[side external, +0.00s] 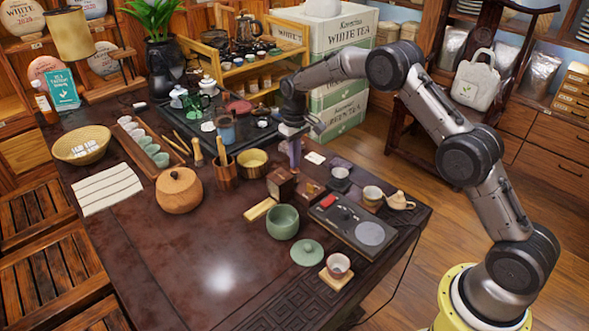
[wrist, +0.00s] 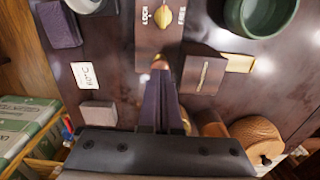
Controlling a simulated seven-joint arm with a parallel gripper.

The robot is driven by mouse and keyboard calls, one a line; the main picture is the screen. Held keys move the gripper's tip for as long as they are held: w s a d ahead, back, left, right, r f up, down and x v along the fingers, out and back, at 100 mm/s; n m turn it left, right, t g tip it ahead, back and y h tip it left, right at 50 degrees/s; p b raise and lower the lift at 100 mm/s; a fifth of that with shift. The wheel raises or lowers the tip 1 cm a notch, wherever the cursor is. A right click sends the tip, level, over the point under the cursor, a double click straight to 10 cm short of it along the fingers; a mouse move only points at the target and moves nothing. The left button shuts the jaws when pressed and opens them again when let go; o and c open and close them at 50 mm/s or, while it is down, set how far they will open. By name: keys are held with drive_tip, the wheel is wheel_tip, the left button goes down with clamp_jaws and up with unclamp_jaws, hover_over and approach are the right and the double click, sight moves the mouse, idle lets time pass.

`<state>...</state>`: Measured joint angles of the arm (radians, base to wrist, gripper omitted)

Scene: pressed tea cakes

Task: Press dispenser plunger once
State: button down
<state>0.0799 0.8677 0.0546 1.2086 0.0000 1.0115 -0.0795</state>
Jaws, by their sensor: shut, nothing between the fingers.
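The dispenser is a brown box whose top shows in the wrist view (wrist: 148,45), with a brass knob (wrist: 163,16) between the words LOCK and FREE. I cannot tell which word the knob points to. In the side view the dispenser seems to be the right one of two small brown boxes (side external: 311,190). A small copper-coloured round part (wrist: 160,64), perhaps the plunger, shows at my fingertips. My gripper (side external: 295,171) points down with its fingers together and empty, also in the wrist view (wrist: 160,74). Whether the fingertips touch the copper part cannot be told.
A second brown box (side external: 281,184) stands close to the left. A yellow block (side external: 260,209), a green bowl (side external: 282,222) and a black scale-like tray (side external: 350,228) lie in front. A wooden tool cup (side external: 226,176) stands left. The table's front left is clear.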

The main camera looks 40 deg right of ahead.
sight(295, 170)
drive_tip(key=shift+f, duration=1.55)
drive_tip(key=shift+r, duration=2.85)
